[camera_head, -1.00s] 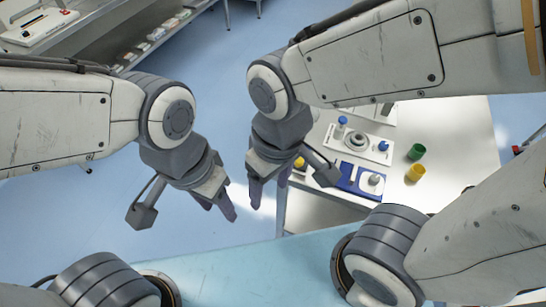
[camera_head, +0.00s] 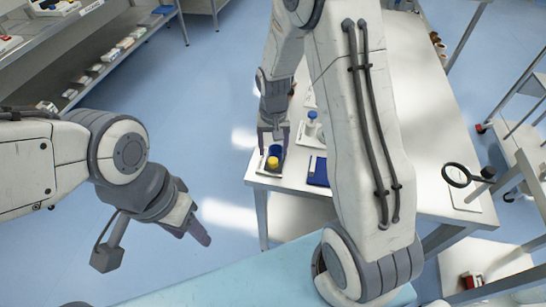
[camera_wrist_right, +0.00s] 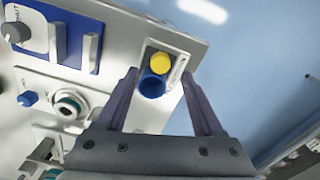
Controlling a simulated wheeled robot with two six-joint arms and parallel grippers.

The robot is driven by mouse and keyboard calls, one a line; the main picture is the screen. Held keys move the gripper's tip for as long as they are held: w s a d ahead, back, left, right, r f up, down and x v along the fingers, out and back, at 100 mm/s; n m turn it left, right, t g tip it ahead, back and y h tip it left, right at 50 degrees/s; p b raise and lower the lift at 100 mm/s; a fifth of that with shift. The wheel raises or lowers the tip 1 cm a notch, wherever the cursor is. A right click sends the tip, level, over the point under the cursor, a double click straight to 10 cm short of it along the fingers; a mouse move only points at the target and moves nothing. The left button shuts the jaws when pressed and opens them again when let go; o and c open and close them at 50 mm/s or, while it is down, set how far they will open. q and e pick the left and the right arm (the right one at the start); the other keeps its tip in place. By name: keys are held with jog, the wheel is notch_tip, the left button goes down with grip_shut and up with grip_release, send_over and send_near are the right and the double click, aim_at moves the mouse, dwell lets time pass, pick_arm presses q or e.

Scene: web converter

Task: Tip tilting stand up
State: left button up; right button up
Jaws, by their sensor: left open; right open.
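A small blue piece with a round yellow top (camera_head: 273,162), which I take to be the tilting stand, sits on a plate at the table's near left corner. In the right wrist view its yellow top (camera_wrist_right: 160,63) and dark blue part (camera_wrist_right: 152,85) show, but I cannot tell how far it is tilted. My right gripper (camera_head: 272,142) is open above it. In the wrist view the fingers (camera_wrist_right: 158,76) lie on either side of it, with no clear contact. My left gripper (camera_head: 192,232) is open and empty, over the floor left of the table.
A blue panel (camera_head: 318,171) and a white unit with a blue-capped post (camera_head: 311,128) stand right of the piece. The wrist view shows a blue knob (camera_wrist_right: 28,98) and a ringed fitting (camera_wrist_right: 69,104). A black-rimmed magnifier (camera_head: 456,175) is at right. My right arm hides the table's middle.

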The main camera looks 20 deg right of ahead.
aim_at(273, 161)
notch_tip(273, 161, down, 5)
jog(key=shift+f, duration=0.1)
dwell(0.3)
grip_shut()
dwell(1.3)
